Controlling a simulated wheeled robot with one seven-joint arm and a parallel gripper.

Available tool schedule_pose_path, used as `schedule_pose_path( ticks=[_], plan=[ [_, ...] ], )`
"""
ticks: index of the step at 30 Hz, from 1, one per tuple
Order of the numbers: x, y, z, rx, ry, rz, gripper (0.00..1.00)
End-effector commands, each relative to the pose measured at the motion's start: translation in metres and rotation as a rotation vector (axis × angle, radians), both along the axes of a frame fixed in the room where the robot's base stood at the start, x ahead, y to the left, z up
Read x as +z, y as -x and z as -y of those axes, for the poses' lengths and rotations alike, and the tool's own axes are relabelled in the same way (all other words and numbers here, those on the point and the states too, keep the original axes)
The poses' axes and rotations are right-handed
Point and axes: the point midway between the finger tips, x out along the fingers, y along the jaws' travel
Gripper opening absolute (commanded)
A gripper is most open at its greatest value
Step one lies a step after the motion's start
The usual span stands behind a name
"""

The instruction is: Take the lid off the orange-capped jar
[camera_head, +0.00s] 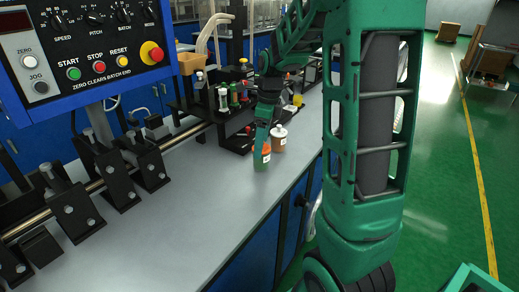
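The orange-capped jar (261,163) stands upright on the grey bench near its front edge. It has a green body with a white label, and part of its orange cap shows at the top. My gripper (264,147) points down from above and is at the cap. Its fingers hide part of the cap. The view is too small to tell whether the fingers are closed on it. The lid appears to be on the jar.
A brown jar with a white cap (279,138) stands close behind to the right. A dark rack (236,140) with several bottles lies behind. The bench (190,195) is clear to the left and front. A rail with black clamps (145,165) runs along the left.

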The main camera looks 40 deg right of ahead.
Motion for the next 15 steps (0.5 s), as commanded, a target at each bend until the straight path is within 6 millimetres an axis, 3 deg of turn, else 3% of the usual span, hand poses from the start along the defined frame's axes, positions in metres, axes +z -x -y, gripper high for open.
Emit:
schedule_pose_path(
  ticks=[6,11,15],
  plan=[
    [-0.0002,-0.0002,0.0000,0.000,0.000,0.000,0.68],
    [-0.0001,-0.0002,-0.0001,0.000,0.000,0.000,0.30],
    [0.0000,-0.0002,-0.0001,0.000,0.000,0.000,0.27]
  ],
)
